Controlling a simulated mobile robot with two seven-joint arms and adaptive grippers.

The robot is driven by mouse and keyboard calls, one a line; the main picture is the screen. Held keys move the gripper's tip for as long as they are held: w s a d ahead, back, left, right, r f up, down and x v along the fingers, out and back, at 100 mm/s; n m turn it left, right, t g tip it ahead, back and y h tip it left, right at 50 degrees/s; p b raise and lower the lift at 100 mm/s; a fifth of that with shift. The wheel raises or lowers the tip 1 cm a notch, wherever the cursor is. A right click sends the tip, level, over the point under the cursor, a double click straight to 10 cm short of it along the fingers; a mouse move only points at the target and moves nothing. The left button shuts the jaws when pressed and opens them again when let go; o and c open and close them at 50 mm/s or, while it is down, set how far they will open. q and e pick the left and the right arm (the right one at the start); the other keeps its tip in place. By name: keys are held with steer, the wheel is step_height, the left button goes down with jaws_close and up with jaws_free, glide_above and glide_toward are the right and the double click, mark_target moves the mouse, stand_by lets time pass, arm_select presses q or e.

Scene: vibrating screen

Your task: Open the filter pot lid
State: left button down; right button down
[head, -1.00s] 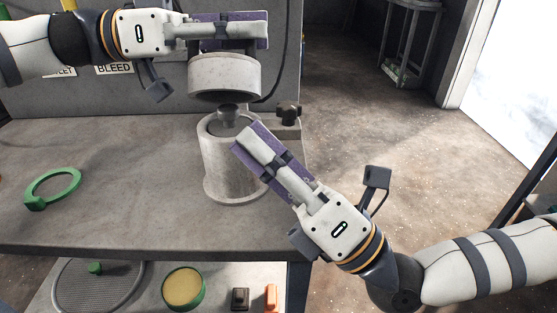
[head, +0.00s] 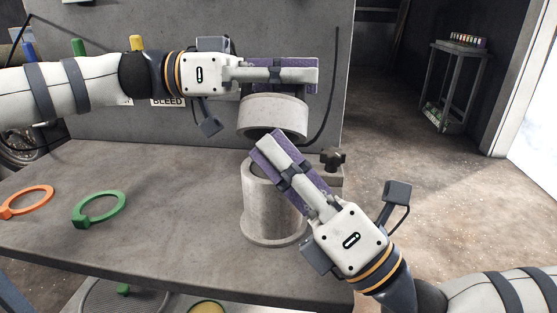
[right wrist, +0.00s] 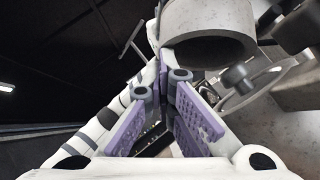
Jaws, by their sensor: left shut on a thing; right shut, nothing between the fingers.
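The grey round filter pot lid (head: 273,117) hangs above the grey filter pot (head: 262,215), with a gap between them. My left gripper (head: 300,75) is shut on the top of the lid, on a part hidden by the fingers. My right gripper (head: 265,145) is shut and empty, its purple-padded fingers slanting across the gap in front of the pot's mouth, just below the lid. What is inside the pot is hidden behind it. In the right wrist view the lid (right wrist: 208,35) shows close beyond the fingertips (right wrist: 178,78); contact cannot be told.
A dark knob (head: 333,158) stands beside the pot at the bench's right edge. A green ring (head: 99,209) and an orange ring (head: 27,202) lie on the bench (head: 180,235) at left. The grey panel (head: 150,120) stands behind.

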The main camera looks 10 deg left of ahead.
arm_select(q)
steer(key=c, duration=1.7)
jaws_free()
steer(key=shift+s+f, duration=0.1)
steer(key=shift+f, duration=0.4)
arm_select(e)
steer(key=shift+w+d+r, duration=0.1)
steer(key=shift+w+r, duration=0.15)
arm_select(q)
steer(key=shift+o, duration=0.2)
steer(key=shift+r, duration=0.25)
arm_select(e)
steer(key=shift+f, duration=0.1)
